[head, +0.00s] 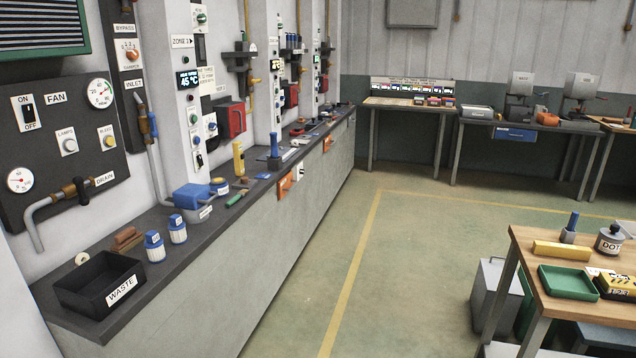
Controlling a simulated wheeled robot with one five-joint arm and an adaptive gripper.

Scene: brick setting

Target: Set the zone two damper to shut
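A long workbench with wall panels runs along the left. A zone sign (182,41) sits on the nearest white column; its number is too small to read surely. That column carries a knob (200,17), a display reading 45 °C (188,79) and small switches (197,139). Farther columns carry similar displays (277,64) and (316,59). I cannot tell which fitting is the zone two damper, nor its setting. Orange plates (285,187) and (327,142) are on the bench front. My gripper is not in view.
A black waste bin (85,285), blue-capped bottles (154,247) and a blue-lidded box (193,197) stand on the near bench. A wooden table (575,276) is at right. The green floor with a yellow line (350,275) is open between them. Benches (410,104) stand at the back.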

